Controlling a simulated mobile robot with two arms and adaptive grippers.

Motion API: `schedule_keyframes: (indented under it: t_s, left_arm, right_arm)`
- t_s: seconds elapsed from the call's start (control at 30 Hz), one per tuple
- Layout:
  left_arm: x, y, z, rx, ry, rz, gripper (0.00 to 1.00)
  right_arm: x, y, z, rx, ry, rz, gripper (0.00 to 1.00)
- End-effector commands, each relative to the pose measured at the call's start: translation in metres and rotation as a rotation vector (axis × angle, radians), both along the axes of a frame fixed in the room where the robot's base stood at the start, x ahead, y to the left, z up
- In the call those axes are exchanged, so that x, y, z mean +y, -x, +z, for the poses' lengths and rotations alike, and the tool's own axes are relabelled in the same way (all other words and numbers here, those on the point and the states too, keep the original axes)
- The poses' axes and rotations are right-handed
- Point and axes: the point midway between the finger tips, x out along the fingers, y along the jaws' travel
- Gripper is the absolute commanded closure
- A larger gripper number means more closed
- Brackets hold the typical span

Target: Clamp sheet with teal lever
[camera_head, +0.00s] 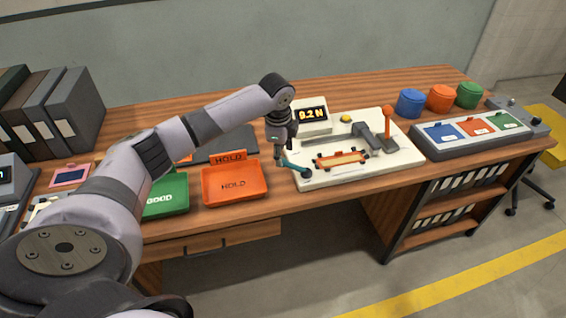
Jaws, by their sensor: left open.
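The teal lever (297,167) lies low at the left edge of the white test fixture (400,172). My left gripper (281,155) points down right above and beside the lever; it is open, and I cannot tell whether its fingers touch the lever. A small sheet (341,159) in an orange-and-tan frame lies flat on the fixture, right of the lever. An orange-knobbed upright lever (389,125) stands at the fixture's back right. A display box (311,115) reading about 9.2 N stands at the back left. My right gripper is not seen.
An orange HOLD tray (234,198) and a green GOOD tray (165,209) sit left of the fixture. A panel with blue, orange and green pads (476,147) lies to the right, with three coloured tubs (440,97) behind. Grey binders (75,100) stand at far left.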

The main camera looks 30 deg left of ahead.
Motion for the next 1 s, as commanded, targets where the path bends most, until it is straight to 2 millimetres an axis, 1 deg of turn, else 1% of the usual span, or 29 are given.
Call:
schedule_keyframes:
  t_s: [0.03,0.2,0.37,0.5,0.73,1.0]
  left_arm:
    - [0.0,-0.001,-0.012,0.004,0.001,0.001,0.56]
    - [0.001,-0.007,-0.039,0.002,0.002,0.001,0.56]
    - [0.003,-0.01,-0.055,0.002,0.001,0.001,0.56]
    - [0.003,-0.011,-0.059,0.0,0.0,0.0,0.56]
    - [0.003,-0.011,-0.059,0.0,0.0,0.0,0.57]
    - [0.003,-0.011,-0.059,0.0,0.0,0.0,0.75]
  right_arm:
    - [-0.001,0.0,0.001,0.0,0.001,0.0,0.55]
    - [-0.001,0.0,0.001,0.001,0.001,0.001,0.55]
    - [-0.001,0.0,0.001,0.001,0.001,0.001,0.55]
    - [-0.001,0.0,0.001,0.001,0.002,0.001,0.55]
    - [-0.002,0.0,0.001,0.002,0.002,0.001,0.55]
    - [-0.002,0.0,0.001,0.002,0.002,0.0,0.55]
